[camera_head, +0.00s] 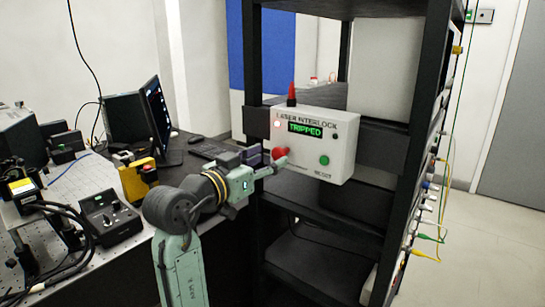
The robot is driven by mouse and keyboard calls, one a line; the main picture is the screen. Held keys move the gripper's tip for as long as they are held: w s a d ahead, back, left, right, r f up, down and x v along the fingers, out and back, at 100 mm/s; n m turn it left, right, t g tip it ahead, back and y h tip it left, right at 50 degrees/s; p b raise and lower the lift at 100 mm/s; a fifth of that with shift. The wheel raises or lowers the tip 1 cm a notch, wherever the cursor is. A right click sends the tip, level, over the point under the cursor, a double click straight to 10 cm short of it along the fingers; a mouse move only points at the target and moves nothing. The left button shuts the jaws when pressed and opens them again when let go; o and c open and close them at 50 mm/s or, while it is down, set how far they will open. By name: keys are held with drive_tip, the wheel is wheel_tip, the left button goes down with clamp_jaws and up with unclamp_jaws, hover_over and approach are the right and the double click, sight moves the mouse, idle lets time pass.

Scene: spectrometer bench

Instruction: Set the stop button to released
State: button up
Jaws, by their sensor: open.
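The laser interlock box (335,153) is white and fixed to the dark rack in the middle of the view. Its green display (306,128) reads TRIPPED. The red stop button (281,153) sits low on the left of its front face. A green reset button (324,160) is to its right. My gripper (277,160) is open, with its fingers at the stop button. One finger shows just below and right of the button. I cannot tell whether the fingers touch it, and the arm hides part of that area.
The bench at left holds a monitor (155,113), a keyboard (217,149), a yellow device (137,179) and a black control box (109,217). Cables hang on the rack's right side.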

drive_tip(key=v, duration=0.9)
